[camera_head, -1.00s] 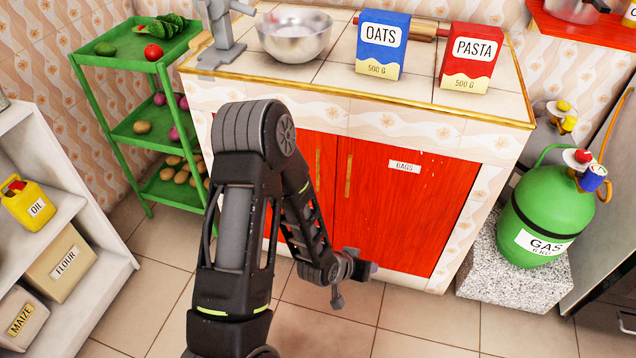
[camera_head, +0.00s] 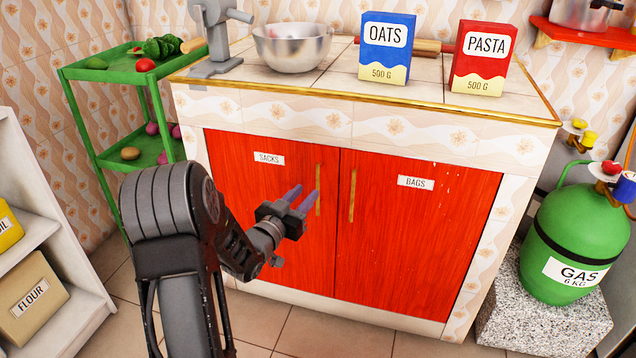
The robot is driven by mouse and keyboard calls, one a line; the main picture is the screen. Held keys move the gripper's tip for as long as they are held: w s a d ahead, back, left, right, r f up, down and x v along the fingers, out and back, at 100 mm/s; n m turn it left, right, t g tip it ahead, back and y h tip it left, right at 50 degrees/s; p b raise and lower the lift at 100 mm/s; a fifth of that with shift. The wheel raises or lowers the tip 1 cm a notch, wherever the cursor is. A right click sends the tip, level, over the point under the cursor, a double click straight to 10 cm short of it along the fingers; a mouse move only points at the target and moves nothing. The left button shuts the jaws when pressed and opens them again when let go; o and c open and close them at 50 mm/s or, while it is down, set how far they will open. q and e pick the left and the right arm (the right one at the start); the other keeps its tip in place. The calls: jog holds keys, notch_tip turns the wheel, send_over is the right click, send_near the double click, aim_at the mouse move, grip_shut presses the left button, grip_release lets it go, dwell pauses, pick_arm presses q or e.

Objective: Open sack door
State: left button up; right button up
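The sack door (camera_head: 250,180) is the left red cabinet door, labelled SACKS, and it is closed. Its vertical brass handle (camera_head: 317,190) runs along its right edge. My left gripper (camera_head: 295,198) is in front of this door, just left of the handle, with its two fingers apart and pointing up and right. I see nothing between the fingers. Whether a finger touches the handle cannot be told. My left arm hides the door's lower left part. My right gripper is not in view.
The closed BAGS door (camera_head: 415,240) with its own handle (camera_head: 352,195) is on the right. The counter (camera_head: 330,82) above holds a bowl and boxes. A green gas cylinder (camera_head: 575,235) stands right, a green rack (camera_head: 110,120) left. Floor in front is clear.

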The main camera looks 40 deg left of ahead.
aim_at(317, 181)
pick_arm(q)
jog(key=w, duration=0.2)
jog(key=w+b, duration=0.1)
jog(key=w, duration=0.2)
jog(key=w+a, duration=0.1)
jog(key=w, duration=0.1)
jog(key=shift+w, duration=0.35)
grip_shut()
dwell(1.1)
